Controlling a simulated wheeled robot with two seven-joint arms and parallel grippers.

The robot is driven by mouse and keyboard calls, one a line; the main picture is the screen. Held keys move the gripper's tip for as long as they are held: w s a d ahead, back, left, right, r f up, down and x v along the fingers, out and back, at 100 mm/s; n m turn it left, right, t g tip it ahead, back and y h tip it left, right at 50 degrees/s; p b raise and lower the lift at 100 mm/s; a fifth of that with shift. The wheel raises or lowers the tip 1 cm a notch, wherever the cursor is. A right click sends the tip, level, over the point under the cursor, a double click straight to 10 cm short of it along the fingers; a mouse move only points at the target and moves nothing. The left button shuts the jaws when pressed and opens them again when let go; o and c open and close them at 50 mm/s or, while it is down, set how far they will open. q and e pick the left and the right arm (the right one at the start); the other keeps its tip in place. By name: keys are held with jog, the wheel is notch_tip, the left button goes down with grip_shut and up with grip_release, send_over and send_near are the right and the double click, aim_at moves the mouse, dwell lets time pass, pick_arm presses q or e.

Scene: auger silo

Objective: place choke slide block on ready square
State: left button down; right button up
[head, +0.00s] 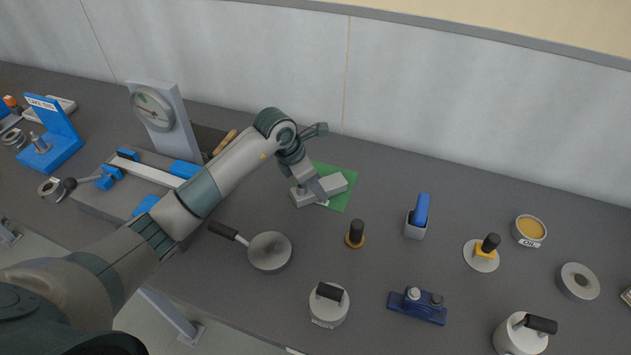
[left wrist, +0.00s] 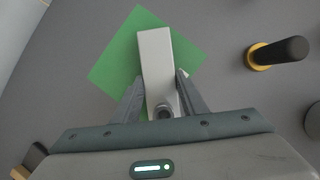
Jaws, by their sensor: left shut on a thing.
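The choke slide block, a light grey oblong block (head: 329,185), is at the green square (head: 342,201) on the table. My left gripper (head: 314,190) reaches down over it from the left and is shut on it. In the left wrist view the block (left wrist: 155,62) lies between the two fingers (left wrist: 158,92), with its far end over the green square (left wrist: 120,62). The square sticks out on both sides of the block. I cannot tell whether the block touches the square or is held just above it. My right gripper is not in view.
A black-knobbed brass piece (head: 355,234) stands right of the square, and a round pan-like piece (head: 269,252) lies in front. A blue-handled grey piece (head: 418,216) and an oil cup (head: 528,231) stand farther right. A gauge stand (head: 165,122) rises behind my left arm.

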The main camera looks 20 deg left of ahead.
pick_arm(q)
jog(key=shift+w+f, duration=0.1)
jog(key=c, duration=1.1)
grip_release()
jog(key=shift+r, duration=0.35)
jog(key=shift+p+v, duration=3.3)
jog(key=shift+v, duration=2.55)
jog(key=shift+s+a+f, duration=0.1)
jog(key=shift+s+f, duration=0.1)
